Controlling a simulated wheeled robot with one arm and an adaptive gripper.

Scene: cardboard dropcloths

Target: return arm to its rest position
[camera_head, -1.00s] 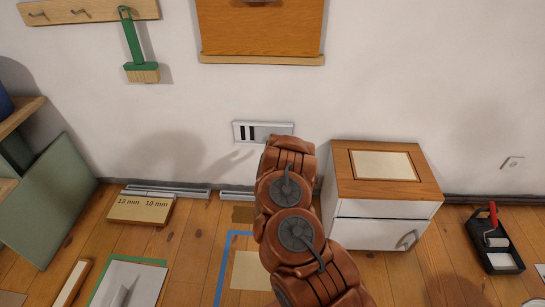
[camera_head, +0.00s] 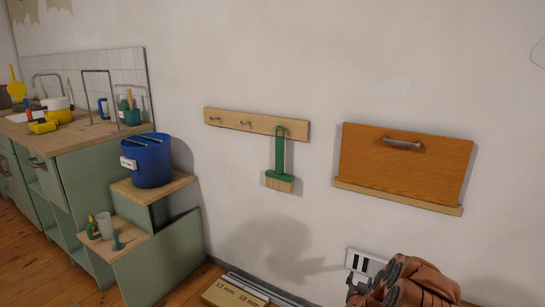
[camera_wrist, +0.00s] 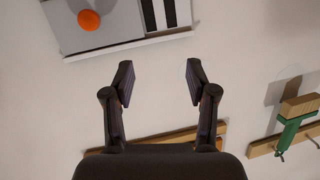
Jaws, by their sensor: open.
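My arm (camera_head: 425,287) shows as reddish-brown, rounded links at the bottom right of the head view, in front of the wall. Its lower part is cut off by the frame edge. My gripper (camera_wrist: 160,82) shows in the wrist view with its two dark fingers spread apart and nothing between them. It faces the white wall. A light wall plate with black stripes (camera_head: 362,262) is just beyond the arm in the head view, partly hidden by it. In the wrist view this plate (camera_wrist: 117,25), with an orange round spot, lies past the fingertips.
A hook rail (camera_head: 257,124) holds a green brush (camera_head: 280,160). A wooden flap panel (camera_head: 405,165) hangs right of it. A blue bucket (camera_head: 147,162) stands on a stepped wooden unit at left, beside a green counter (camera_head: 85,150). A labelled box (camera_head: 233,293) lies on the floor.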

